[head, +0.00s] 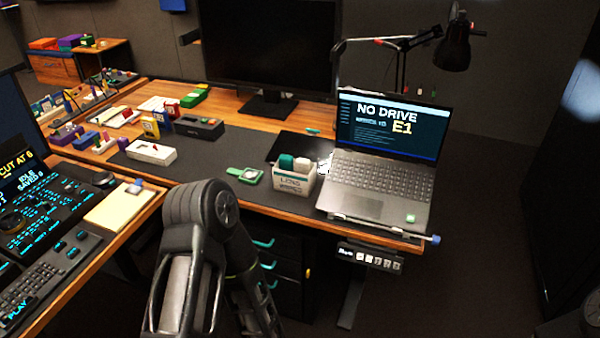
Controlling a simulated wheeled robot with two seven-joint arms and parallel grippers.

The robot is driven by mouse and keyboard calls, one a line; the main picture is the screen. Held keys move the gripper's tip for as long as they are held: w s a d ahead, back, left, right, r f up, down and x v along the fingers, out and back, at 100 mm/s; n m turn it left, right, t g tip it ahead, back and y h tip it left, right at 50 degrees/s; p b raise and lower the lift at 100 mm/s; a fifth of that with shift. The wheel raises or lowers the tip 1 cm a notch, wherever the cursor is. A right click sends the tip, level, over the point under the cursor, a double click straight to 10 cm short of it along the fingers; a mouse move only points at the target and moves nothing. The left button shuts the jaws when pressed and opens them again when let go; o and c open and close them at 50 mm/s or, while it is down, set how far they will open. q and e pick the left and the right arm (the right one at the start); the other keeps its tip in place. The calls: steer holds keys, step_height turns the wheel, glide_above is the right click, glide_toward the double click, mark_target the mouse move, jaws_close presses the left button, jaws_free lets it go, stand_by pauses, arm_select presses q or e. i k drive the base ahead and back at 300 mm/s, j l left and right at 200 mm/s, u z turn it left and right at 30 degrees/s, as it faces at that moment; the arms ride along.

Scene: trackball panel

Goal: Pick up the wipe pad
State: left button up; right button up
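I cannot tell for sure which thing is the wipe pad. A small white box (293,183) with dark lettering on its front stands at the desk's front edge, left of the laptop. A dark green rounded piece (286,162) and a pale one (302,164) stick up from it. A flat green-framed piece (246,174) lies on the dark mat to the left of the box. A small green square (410,218) sits on the laptop's front right corner. A black arm link of mine rises in the lower middle, in front of the desk. Neither gripper shows.
A laptop (383,176) stands open at the desk's right end, below a black lamp (453,47). A large monitor (268,45) stands behind. A white box (151,152) and coloured blocks lie on the left. A control console (40,235) fills the lower left. The right-hand floor is clear.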

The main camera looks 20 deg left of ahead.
mark_target(302, 165)
steer(key=i+j, duration=0.15)
steer(key=j, duration=0.2)
steer(key=i+j, duration=0.15)
steer(key=j, duration=0.25)
steer(key=i+j, duration=0.2)
steer(key=j, duration=0.15)
steer(key=i+j, duration=0.15)
steer(key=j, duration=0.25)
steer(key=i+j, duration=0.15)
steer(key=j, duration=0.2)
steer(key=i+j, duration=0.15)
steer(key=j, duration=0.25)
steer(key=i+j, duration=0.2)
steer(key=j, duration=0.15)
